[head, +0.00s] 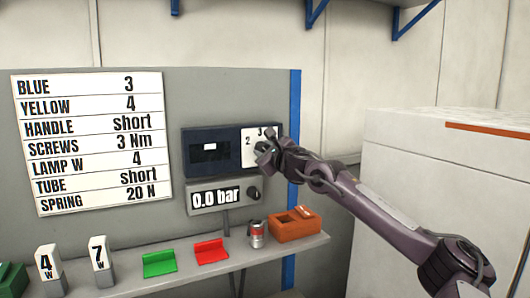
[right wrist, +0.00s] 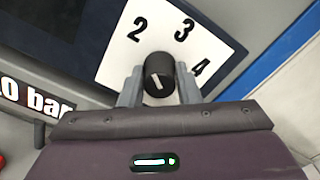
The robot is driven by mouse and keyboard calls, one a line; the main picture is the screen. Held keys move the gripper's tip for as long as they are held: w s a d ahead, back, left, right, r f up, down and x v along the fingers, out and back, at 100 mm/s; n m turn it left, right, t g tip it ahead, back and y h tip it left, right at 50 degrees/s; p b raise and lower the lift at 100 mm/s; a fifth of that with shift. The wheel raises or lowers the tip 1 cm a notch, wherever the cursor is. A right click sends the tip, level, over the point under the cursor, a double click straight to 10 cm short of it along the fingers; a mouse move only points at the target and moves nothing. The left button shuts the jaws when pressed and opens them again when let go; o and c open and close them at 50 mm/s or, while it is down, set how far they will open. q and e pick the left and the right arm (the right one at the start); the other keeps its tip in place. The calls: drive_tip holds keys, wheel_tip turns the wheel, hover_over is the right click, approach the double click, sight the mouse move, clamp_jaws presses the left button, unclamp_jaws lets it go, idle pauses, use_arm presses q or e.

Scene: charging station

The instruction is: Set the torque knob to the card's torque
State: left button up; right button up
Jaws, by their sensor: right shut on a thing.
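The white card (head: 91,143) on the grey panel reads "SCREWS 3 Nm". The dark blue torque unit (head: 209,150) has a white dial plate (head: 249,136) marked 2, 3 and 4. My right gripper (head: 264,150) is at this dial and mostly hides the knob in the head view. In the right wrist view its two fingers stand either side of the round black torque knob (right wrist: 158,70) and are shut on it. A short white line on the knob slants from upper left to lower right; which number it marks is hard to tell. My left gripper is out of view.
Below the unit is a pressure box (head: 216,196) reading 0.0 bar with its own black knob (head: 253,193). The shelf (head: 135,279) holds a green tray (head: 159,263), a red tray (head: 211,252), a can (head: 257,235) and an orange bin (head: 296,224). A white cabinet (head: 430,170) stands at right.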

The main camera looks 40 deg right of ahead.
drive_tip(key=m+b, duration=0.1)
drive_tip(key=m, duration=0.3)
drive_tip(key=shift+f, duration=0.1)
drive_tip(key=m, duration=0.6)
drive_tip(key=shift+b, duration=0.3)
idle(0.3)
drive_tip(key=o, duration=1)
